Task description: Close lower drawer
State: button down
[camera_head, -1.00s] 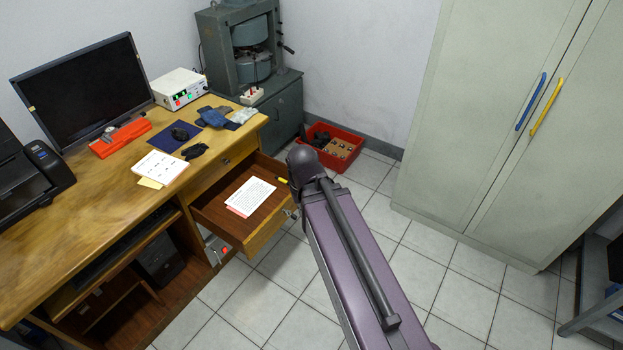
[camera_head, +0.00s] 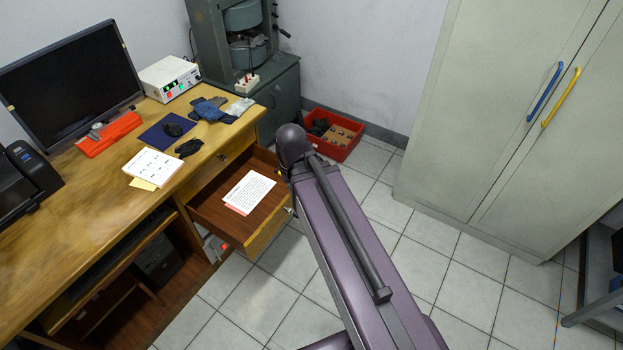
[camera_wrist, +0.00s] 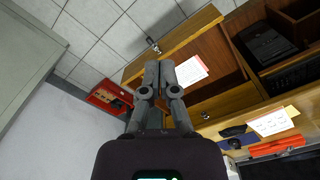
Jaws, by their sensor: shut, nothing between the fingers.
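The lower drawer (camera_head: 206,213) of the wooden desk is pulled open, with a printed sheet and a pinkish paper (camera_head: 249,192) inside. Its front panel (camera_head: 266,231) faces the floor space. The drawer also shows in the wrist view (camera_wrist: 212,50), its metal handle (camera_wrist: 153,45) on the outer side of the front. My gripper (camera_wrist: 159,66) shows in the wrist view with its fingers together and empty. In that picture its tips overlap the drawer's front end; I cannot tell whether they touch it. In the head view my arm hides the gripper and part of the drawer's right side.
The drawer above (camera_head: 222,158) is closed. The desk top (camera_head: 100,215) holds a monitor, a white box and small items. A red crate (camera_head: 340,148) stands on the floor behind my arm. A pale cabinet (camera_head: 455,130) stands at right. Tiled floor (camera_head: 400,240) is free between.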

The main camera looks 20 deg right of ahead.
jog(key=w+d+f+m+t+y+b, duration=0.1)
jog(key=w+d+f+m+y+b, duration=0.1)
jog(key=w+d+f+m+b, duration=0.4)
jog(key=w+d+f+m+t+y+b, duration=0.15)
jog(key=w+f+m+b, duration=0.25)
jog(key=f+m+b, duration=0.5)
jog(key=w+d+f+m+t+y+b, duration=0.1)
jog(key=w+d+f+m+t+b, duration=0.3)
jog(key=w+d+f+m+b, duration=0.4)
jog(key=d+f+m+b, duration=0.1)
jog(key=d+m+b, duration=0.4)
jog(key=d+b, duration=0.1)
jog(key=shift+w+f+m+t+y+b, duration=0.2)
jog(key=shift+m+t+y+b, duration=0.15)
jog(key=shift+m+b, duration=0.1)
jog(key=shift+f, duration=0.1)
